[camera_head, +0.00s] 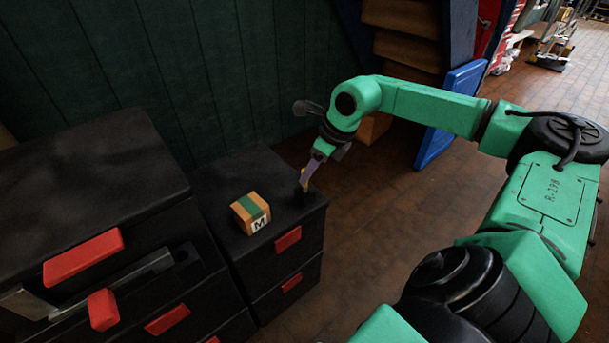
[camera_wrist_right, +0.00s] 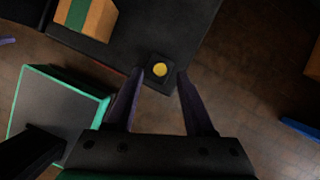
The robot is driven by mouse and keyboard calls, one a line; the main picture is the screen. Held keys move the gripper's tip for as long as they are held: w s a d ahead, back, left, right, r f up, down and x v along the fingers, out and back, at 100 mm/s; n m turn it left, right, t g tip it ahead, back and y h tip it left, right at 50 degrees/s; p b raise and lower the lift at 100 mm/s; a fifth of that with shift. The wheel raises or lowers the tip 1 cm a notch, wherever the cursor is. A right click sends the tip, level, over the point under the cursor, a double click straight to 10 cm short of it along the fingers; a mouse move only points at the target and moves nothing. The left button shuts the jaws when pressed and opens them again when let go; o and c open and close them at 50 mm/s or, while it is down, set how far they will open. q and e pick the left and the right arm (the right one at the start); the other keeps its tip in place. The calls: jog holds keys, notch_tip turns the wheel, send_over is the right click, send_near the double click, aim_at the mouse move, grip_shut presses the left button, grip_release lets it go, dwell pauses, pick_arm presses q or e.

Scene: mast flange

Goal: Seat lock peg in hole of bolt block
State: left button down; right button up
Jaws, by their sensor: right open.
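The bolt block (camera_wrist_right: 154,83) is a small black block near the corner of a dark cabinet top; in the head view (camera_head: 303,197) it is hard to tell from the dark surface. The yellow lock peg (camera_wrist_right: 160,70) shows from above as a round disc over the block; how deep it sits cannot be told. My right gripper (camera_wrist_right: 159,75) is open, its two purple fingers apart on either side of the peg. In the head view the right gripper (camera_head: 304,180) points down at the peg, partly hiding it. My left gripper is not in view.
A cardboard box (camera_head: 251,213) with a green stripe and an M label stands left of the block on the low cabinet (camera_head: 225,185). A taller dark cabinet (camera_head: 90,175) with red handles is further left. Brown floor (camera_head: 360,225) lies open to the right.

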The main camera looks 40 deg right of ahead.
jog(key=x, duration=0.3)
jog(key=shift+w+a+f, duration=0.15)
jog(key=shift+w+f, duration=0.1)
jog(key=shift+w, duration=0.05)
jog(key=shift+r, duration=0.1)
grip_shut()
